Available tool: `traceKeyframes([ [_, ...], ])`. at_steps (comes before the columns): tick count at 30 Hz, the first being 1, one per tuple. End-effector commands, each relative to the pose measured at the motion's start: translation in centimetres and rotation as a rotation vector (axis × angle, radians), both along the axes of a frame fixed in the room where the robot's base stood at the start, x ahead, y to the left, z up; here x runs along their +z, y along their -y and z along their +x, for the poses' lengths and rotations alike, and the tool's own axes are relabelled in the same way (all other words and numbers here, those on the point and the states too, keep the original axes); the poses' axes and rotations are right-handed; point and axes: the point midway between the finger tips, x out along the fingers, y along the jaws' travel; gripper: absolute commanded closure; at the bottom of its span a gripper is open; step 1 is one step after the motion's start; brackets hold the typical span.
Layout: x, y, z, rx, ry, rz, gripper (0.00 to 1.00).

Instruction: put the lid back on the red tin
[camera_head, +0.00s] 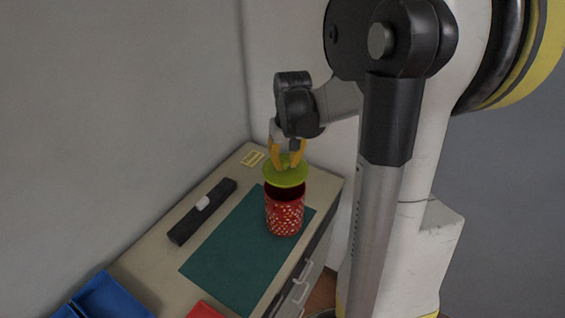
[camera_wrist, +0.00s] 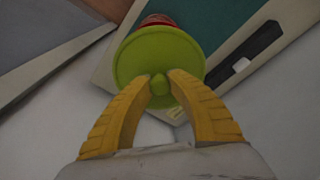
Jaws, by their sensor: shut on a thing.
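The red tin (camera_head: 284,213), patterned with light spots, stands upright on a dark green mat (camera_head: 225,262). Its dark open mouth shows at the top. The green round lid (camera_head: 287,178) is above the tin, slightly tilted in the picture, with a dark gap visible between lid and rim. My gripper (camera_head: 288,163) is shut on the lid's knob, pointing down. In the wrist view, the yellow fingers (camera_wrist: 160,84) pinch the knob of the lid (camera_wrist: 150,55), and a small part of the red tin (camera_wrist: 157,20) shows beyond the lid. Most of the tin is hidden there.
A black bar-like toner cartridge (camera_head: 203,211) with a white part lies left of the mat. Blue bins (camera_head: 108,297) and a red object (camera_head: 203,310) are at the near end. Walls border the table's left and back.

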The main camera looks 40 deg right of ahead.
Motion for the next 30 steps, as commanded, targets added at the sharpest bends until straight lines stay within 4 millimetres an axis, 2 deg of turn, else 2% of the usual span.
traceKeyframes([
  [8,-0.8,0.0,0.0,0.000,0.000,0.000,1.00],
  [22,-5.4,0.0,0.0,0.000,0.000,0.000,1.00],
  [30,-6.5,0.0,0.0,0.000,0.000,0.000,1.00],
])
